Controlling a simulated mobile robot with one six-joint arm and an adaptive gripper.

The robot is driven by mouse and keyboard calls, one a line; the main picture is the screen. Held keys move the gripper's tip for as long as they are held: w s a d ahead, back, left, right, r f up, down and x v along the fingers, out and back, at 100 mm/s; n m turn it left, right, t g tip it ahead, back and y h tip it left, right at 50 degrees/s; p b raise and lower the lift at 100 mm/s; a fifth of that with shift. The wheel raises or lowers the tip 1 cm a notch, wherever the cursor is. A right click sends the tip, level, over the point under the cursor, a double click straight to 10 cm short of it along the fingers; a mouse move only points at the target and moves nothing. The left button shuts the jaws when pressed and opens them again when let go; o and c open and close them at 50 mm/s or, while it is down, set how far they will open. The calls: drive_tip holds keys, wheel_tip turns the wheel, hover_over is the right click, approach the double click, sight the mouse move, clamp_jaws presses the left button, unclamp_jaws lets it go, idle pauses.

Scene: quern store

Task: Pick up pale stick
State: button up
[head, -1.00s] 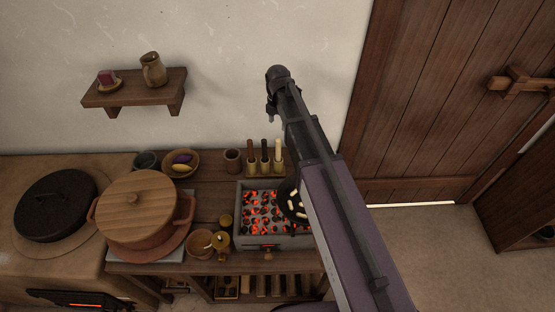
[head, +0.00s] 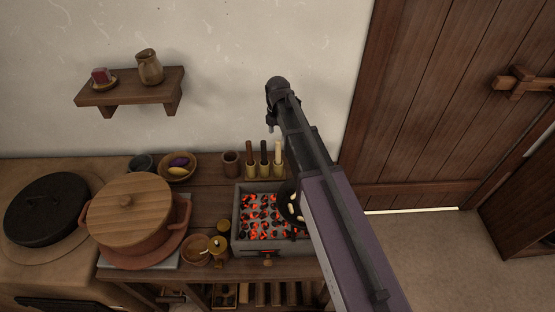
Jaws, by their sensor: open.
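The pale stick (head: 279,152) stands upright at the right end of a row of three sticks, behind the brazier. To its left stand a dark stick (head: 264,151) and a reddish-brown stick (head: 250,152). Their lower ends sit in yellowish sockets of a small holder. My gripper (head: 270,129) is seen small and mostly hidden by my arm's end. It points down, open and empty, and appears above the sticks in the picture, apart from them. How far it is from them in depth I cannot tell.
A brazier of glowing coals (head: 262,214) stands in front of the sticks, with a dark pan (head: 287,204) partly hidden by my arm. A brown cup (head: 231,163) stands left of them. A lidded pot (head: 130,208) is farther left. A wall shelf (head: 130,90) holds a jug (head: 149,67).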

sight(278, 141)
drive_tip(key=shift+d+f+b, duration=0.1)
drive_tip(key=shift+f+b, duration=2.5)
drive_tip(key=shift+b, duration=0.05)
clamp_jaws()
